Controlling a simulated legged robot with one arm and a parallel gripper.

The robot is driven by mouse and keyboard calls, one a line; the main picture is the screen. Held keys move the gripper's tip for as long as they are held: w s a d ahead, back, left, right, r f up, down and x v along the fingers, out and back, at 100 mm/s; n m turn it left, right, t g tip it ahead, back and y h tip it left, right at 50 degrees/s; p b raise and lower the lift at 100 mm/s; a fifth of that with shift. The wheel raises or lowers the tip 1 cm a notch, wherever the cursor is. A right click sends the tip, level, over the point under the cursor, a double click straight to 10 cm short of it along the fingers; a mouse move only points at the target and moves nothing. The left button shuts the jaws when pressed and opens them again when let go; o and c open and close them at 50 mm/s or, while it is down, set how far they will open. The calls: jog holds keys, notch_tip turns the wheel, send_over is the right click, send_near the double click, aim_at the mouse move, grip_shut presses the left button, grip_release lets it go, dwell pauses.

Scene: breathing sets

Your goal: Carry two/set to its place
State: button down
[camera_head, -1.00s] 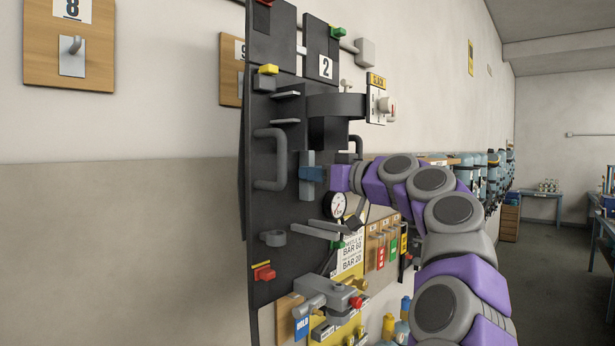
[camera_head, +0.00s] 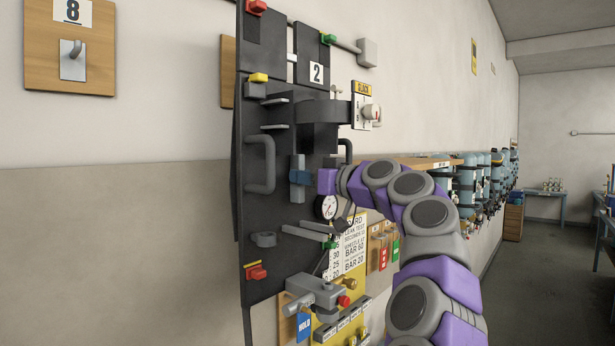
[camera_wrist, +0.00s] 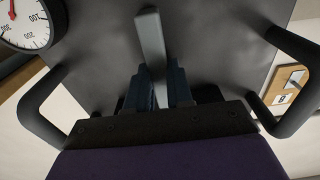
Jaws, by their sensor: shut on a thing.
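The set marked 2 is a tall black backplate (camera_head: 275,215) with handles, a strap band, colored clips and a round gauge (camera_head: 327,207). It stands upright in front of my arm in the head view. My gripper (camera_head: 306,177) is at its middle, beside the gauge, at a grey upright bar with a blue part. In the wrist view my gripper (camera_wrist: 158,90) is shut on the grey bar (camera_wrist: 151,40), with the black plate behind it. Black side handles (camera_wrist: 40,110) show on both sides, and the gauge (camera_wrist: 25,22) is at the upper left. The plate's lower end is out of view.
A wooden wall board with a hook, marked 8 (camera_head: 70,45), is at the upper left. A wall bench with a yellow board (camera_head: 350,245) and grey valve fitting (camera_head: 315,292) is behind the set. Blue cylinders (camera_head: 467,185) line the wall at right. Open floor (camera_head: 540,290) lies right.

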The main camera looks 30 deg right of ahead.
aim_at(287, 175)
jog(key=shift+w+a+r, duration=0.2)
jog(key=shift+w+a, duration=0.1)
jog(key=shift+w, duration=0.2)
jog(key=shift+p+x, duration=0.85)
jog(key=shift+x, duration=1)
jog(key=shift+a+f, duration=0.2)
jog(key=shift+a, duration=0.15)
jog(key=shift+d, duration=0.2)
jog(key=shift+s, duration=0.15)
